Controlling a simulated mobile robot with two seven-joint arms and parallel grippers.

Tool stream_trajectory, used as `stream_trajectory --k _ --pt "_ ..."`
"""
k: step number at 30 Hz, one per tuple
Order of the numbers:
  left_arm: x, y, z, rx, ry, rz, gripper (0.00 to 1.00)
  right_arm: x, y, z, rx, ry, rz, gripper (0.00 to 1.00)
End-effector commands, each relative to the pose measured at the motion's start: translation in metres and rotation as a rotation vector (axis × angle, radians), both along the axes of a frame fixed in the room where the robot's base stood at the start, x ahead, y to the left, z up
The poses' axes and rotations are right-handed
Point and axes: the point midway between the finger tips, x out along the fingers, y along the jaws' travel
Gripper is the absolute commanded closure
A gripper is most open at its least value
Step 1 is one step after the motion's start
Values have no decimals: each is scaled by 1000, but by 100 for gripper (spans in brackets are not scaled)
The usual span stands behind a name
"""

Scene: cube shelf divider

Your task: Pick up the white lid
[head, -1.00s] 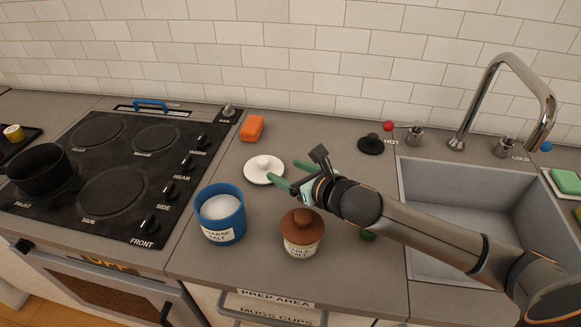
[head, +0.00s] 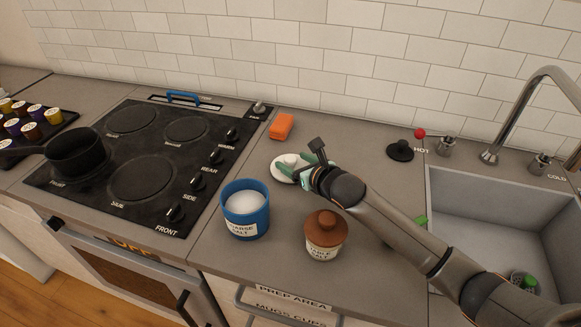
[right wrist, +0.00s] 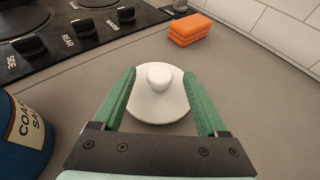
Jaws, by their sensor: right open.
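The white lid (head: 284,170) lies flat on the grey counter, its round knob facing up. In the right wrist view the lid (right wrist: 159,108) sits between the green fingers of my right gripper (right wrist: 160,100). The fingers are open, one on each side of the knob, with a gap to it. In the head view my right gripper (head: 296,168) reaches the lid from the right and hides part of it. The blue coarse salt jar (head: 246,210) stands open nearby, showing white salt. My left gripper is not in view.
A brown-lidded table salt jar (head: 325,236) stands in front of my right arm. An orange sponge (head: 281,127) lies behind the lid. The stove (head: 140,165) with a black pot (head: 77,153) is to the left. The sink (head: 500,215) and a black lid (head: 401,150) are to the right.

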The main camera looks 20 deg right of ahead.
Motion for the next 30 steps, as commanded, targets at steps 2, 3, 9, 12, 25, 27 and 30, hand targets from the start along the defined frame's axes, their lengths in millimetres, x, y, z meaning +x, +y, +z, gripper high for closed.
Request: stream_trajectory --k 2,3,9,12,25,27,30 --pt "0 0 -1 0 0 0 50 9 3 -4 2 0 0 24" --pt "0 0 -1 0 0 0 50 13 3 -5 3 0 0 24" --pt "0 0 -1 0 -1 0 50 21 5 -9 1 -1 1 24" --pt "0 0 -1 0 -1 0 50 21 5 -9 1 -1 1 24" --pt "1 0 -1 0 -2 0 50 21 5 -9 0 0 1 60" --pt "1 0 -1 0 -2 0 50 20 5 -9 0 0 1 68" --pt "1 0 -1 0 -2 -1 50 20 5 -9 0 0 1 80"
